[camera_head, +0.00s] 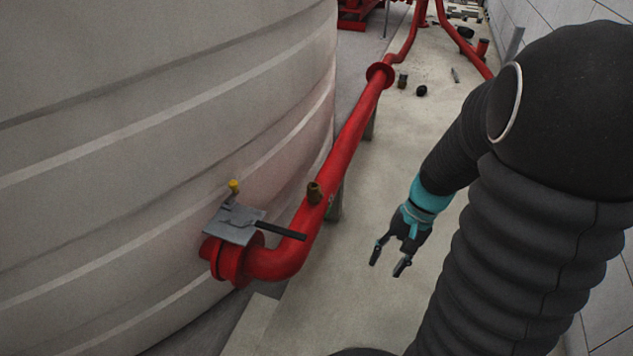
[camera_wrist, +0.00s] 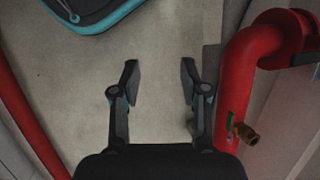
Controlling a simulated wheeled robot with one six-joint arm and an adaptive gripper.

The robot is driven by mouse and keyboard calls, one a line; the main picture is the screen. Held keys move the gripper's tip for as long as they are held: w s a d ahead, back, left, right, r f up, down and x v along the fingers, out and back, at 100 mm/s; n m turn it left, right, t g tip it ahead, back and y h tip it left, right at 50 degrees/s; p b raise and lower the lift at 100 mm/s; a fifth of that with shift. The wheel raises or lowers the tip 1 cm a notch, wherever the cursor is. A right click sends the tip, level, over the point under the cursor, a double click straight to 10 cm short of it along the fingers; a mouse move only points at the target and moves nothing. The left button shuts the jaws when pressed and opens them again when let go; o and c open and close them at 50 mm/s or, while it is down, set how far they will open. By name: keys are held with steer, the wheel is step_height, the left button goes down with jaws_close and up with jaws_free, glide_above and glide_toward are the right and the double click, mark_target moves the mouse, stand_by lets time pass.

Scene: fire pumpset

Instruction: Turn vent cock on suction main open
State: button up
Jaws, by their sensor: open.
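The red suction main (camera_head: 345,150) runs from the tank's foot away along the floor, and it also shows at the right of the wrist view (camera_wrist: 236,85). A small brass fitting (camera_head: 314,192), which looks like the vent cock, stands on the pipe just past its bend. In the wrist view the brass fitting (camera_wrist: 246,134) sticks out from the pipe, with a small green part beside it. Its handle position is too small to tell. My gripper (camera_head: 388,262) is open and empty over the floor, right of the pipe. The open fingers (camera_wrist: 159,75) are apart from the fitting.
A large pale tank (camera_head: 150,150) fills the left. A grey plate (camera_head: 236,222) with a black lever (camera_head: 280,230) and a yellow-topped fitting (camera_head: 234,186) sit above the pipe's flange. Small loose parts (camera_head: 421,90) lie farther back. The floor between pipe and wall is largely clear.

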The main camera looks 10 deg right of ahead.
steer(key=w+f+m+y+b, duration=0.25)
steer(key=f+y, duration=0.25)
steer(key=f, duration=0.4)
steer(key=n+t+y, duration=0.3)
steer(key=t+y, duration=0.3)
steer(key=t, duration=0.5)
glide_toward(329, 213)
steer(key=shift+m, duration=0.25)
steer(key=x, duration=1)
steer(key=shift+w+a+f, duration=0.1)
steer(key=shift+a+f, duration=0.05)
steer(key=shift+a, duration=0.05)
jaws_close()
